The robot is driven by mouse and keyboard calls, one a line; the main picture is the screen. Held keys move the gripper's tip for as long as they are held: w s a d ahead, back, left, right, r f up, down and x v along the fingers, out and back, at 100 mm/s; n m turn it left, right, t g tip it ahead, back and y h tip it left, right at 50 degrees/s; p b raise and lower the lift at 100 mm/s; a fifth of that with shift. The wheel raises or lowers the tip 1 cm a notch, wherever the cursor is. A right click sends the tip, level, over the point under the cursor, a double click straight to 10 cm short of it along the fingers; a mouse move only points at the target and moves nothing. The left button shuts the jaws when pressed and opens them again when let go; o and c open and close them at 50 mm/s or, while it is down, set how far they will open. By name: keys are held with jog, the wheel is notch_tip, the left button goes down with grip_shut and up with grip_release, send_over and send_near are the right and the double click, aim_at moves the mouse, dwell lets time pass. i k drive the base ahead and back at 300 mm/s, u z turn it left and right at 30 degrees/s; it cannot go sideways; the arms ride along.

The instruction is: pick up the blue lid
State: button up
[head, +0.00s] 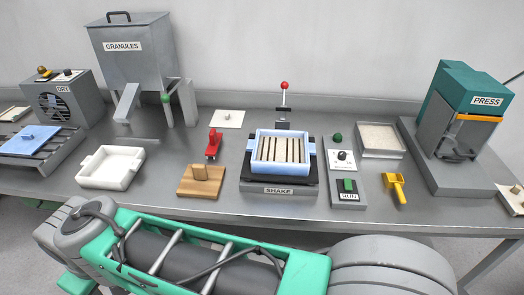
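The blue lid (34,140) is a flat light-blue plate with a small knob on top. It lies on a grey slatted rack (58,153) in front of the DRY unit, at the left of the head view. Part of my teal and grey arm crosses the bottom of the view. My gripper is not in the picture, so its state and its distance from the lid are hidden.
A DRY unit (83,100) stands behind the rack. A white tray (90,181), a wooden block with a handle (190,188) and a blue frame on the SHAKE unit (280,191) sit to the right. The GRANULES hopper (130,65) stands behind.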

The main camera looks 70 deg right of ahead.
aim_at(28, 140)
jog(key=u, duration=0.1)
jog(key=i, duration=1.65)
jog(key=u, duration=0.5)
jog(key=i, duration=0.9)
jog(key=z, duration=0.3)
